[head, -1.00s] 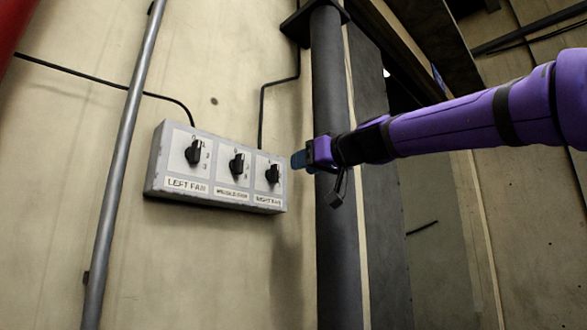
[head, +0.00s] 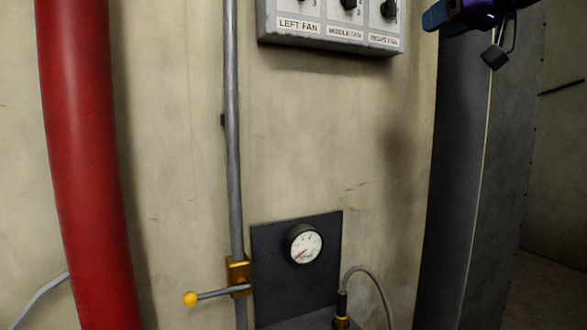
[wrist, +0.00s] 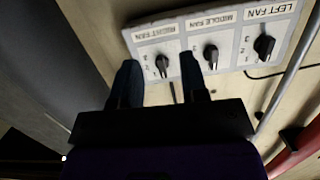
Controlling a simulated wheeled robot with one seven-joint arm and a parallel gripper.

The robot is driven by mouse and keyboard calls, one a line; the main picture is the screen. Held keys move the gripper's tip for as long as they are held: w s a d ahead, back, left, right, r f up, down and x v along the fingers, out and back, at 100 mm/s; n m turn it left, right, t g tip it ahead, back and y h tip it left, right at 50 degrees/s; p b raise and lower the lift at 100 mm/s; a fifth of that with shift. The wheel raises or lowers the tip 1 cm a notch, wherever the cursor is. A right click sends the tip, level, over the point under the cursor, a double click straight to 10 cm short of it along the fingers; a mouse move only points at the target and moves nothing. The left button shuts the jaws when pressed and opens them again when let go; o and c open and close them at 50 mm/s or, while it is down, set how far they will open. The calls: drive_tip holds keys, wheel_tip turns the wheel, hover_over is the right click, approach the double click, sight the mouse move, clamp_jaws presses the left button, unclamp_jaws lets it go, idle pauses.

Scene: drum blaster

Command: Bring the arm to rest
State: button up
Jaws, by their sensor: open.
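My gripper (head: 434,18) is at the top right of the head view, just right of a grey control box (head: 330,37), with a gap between them in the picture. In the wrist view my gripper (wrist: 158,60) has its two dark fingers spread apart with nothing held between them. The right fan knob (wrist: 162,66) shows beyond the gap between the fingertips. The middle fan knob (wrist: 211,55) and left fan knob (wrist: 264,46) are to the right of it, with labels upside down. Most of my arm is outside the head view.
A dark vertical post (head: 460,170) stands right of the box. A thin grey pipe (head: 232,130) and a thick red pipe (head: 85,160) run down the wall on the left. Below are a pressure gauge (head: 304,244) on a dark plate and a yellow-knobbed lever (head: 191,299).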

drive_tip(key=s+d+f+m+g+h, duration=0.1)
drive_tip(key=s+f+g+h, duration=0.1)
drive_tip(key=s+f, duration=0.5)
drive_tip(key=s+d+f+m+g+h, duration=0.1)
drive_tip(key=s+f+g, duration=0.3)
drive_tip(key=f, duration=1.3)
drive_tip(key=s+d+f+m+g+h, duration=0.1)
drive_tip(key=s+f+m+g+h, duration=0.1)
drive_tip(key=s+f, duration=0.8)
wheel_tip(320, 180, down, 2)
drive_tip(key=shift+s+d+g+h, duration=0.25)
drive_tip(key=shift+s+g+h, duration=0.05)
drive_tip(key=shift+g+h, duration=0.35)
